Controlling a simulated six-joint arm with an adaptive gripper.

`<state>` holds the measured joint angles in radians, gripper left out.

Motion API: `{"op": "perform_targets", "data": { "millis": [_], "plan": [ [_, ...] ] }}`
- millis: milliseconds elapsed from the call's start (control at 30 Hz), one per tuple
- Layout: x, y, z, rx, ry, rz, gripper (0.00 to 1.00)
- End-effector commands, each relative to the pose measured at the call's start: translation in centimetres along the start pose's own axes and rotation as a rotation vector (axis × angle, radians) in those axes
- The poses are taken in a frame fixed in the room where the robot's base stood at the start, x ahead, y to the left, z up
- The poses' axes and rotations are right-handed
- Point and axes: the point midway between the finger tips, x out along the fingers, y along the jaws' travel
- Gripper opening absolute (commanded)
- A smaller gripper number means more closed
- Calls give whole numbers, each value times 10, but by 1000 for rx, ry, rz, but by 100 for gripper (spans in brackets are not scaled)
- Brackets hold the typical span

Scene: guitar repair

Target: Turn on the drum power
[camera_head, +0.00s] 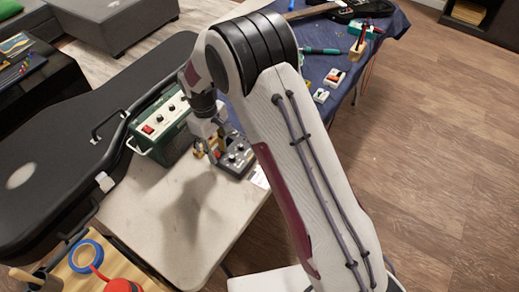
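A small dark box with several knobs (237,158) lies on the pale table; it may be the drum unit, but no label is readable. My gripper (212,150) points down at the left end of the dark box, just right of the green box. A yellowish part shows between or behind its fingers. The fingers are too small to tell if they are open, or if they touch the box. The drum power switch cannot be made out.
A black guitar case (62,150) lies along the left. Blue tape (86,256) and a red object (122,286) are at the bottom left. A blue cloth (318,68) with tools and small boxes is at the back right. The table front (185,225) is clear.

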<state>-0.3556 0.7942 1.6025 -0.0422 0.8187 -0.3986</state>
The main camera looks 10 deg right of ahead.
Motion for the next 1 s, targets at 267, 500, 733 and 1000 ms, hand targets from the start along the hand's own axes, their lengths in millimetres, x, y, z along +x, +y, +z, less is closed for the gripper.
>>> {"op": "perform_targets", "data": {
  "millis": [267, 500, 733, 1000],
  "plan": [
    [0, 0, 2, 2, 64, 0, 28],
    [-18, 1, 3, 0, 84, 3, 28],
    [-46, 1, 5, 0, 84, 4, 28],
    [-79, 0, 9, 0, 81, 3, 28]
  ]
}}
